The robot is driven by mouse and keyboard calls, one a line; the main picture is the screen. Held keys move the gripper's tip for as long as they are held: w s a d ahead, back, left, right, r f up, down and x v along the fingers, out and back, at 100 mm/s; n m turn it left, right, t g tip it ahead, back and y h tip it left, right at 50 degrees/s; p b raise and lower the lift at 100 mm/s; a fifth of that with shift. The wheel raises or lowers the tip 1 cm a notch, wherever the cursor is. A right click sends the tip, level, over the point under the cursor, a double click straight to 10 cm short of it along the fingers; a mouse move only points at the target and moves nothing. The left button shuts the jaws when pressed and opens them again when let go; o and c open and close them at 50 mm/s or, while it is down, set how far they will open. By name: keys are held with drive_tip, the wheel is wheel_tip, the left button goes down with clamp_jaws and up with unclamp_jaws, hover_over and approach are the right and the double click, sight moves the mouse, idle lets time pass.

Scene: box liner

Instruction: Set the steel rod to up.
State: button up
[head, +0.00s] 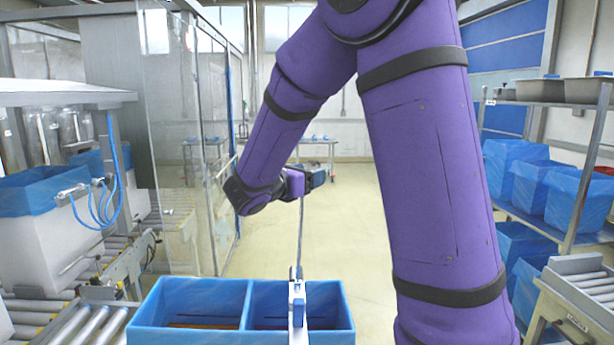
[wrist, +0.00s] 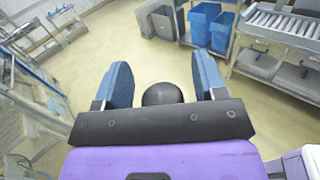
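The thin grey steel rod (head: 300,235) stands nearly upright in the head view, rising from a white and blue mount (head: 298,301) at the blue divided box. Its upper end meets the outline of my gripper (head: 316,179), so its top is hard to make out. In the wrist view a dark round ball (wrist: 162,94), which looks like a knob, sits between the two blue fingers of my gripper (wrist: 163,84). The fingers are spread, with a gap on each side of the ball. I cannot tell how far the ball is from the fingertips.
The blue box (head: 190,285) has two compartments in front of me. Roller conveyors (head: 75,320) and a lined white bin (head: 40,235) stand at left. A shelf rack with blue-lined bins (head: 568,195) stands at right. The floor behind is clear.

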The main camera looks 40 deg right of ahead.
drive_tip(key=s+a, duration=0.2)
drive_tip(key=a, duration=0.8)
drive_tip(key=shift+a, duration=0.35)
drive_tip(key=s+d+f+m+g+y, duration=0.1)
drive_tip(key=s+d+m+g+y, duration=0.2)
drive_tip(key=s+m+y, duration=1)
drive_tip(key=s+a+m+t+y, duration=0.4)
drive_tip(key=s+a+m+t, duration=0.1)
drive_tip(key=s, duration=0.6)
drive_tip(key=a+m, duration=0.1)
drive_tip(key=a, duration=0.1)
drive_tip(key=shift+a+r+m+y, duration=0.3)
drive_tip(key=shift+r+m, duration=0.1)
